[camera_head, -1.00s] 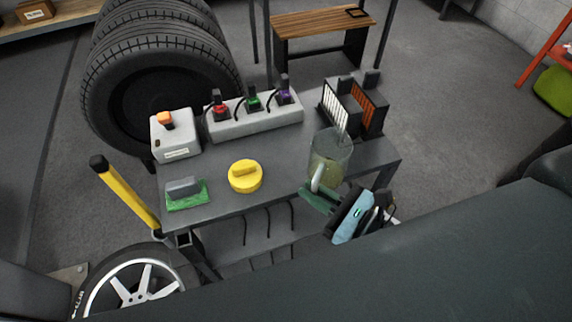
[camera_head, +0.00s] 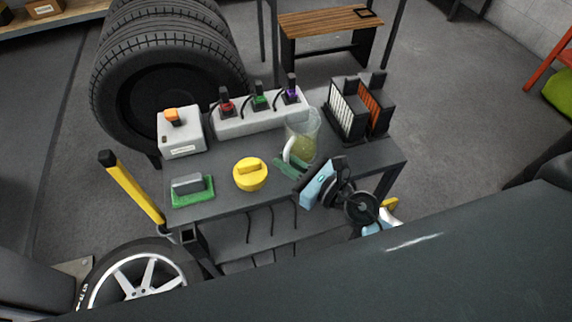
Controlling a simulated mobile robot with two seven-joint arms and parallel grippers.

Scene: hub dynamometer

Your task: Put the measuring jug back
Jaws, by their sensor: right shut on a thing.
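The measuring jug (camera_head: 304,128) is clear, with yellowish liquid low inside and a pale handle on its near side. It is upright over the right-middle part of the dark grey table (camera_head: 225,204), close in front of the white block with plugs. I cannot tell whether its base touches the tabletop. My right gripper (camera_head: 290,166) reaches in from the lower right and is shut on the jug's handle. The fingertips are partly hidden at the handle. My left gripper is not in view.
On the table stand a white box with an orange top (camera_head: 181,134), a plug block (camera_head: 262,118), a yellow cap (camera_head: 250,174), a green pad with a grey block (camera_head: 192,190), and dark finned units (camera_head: 358,107). Tabletop is clear between cap and box. Tires (camera_head: 160,85) stand behind.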

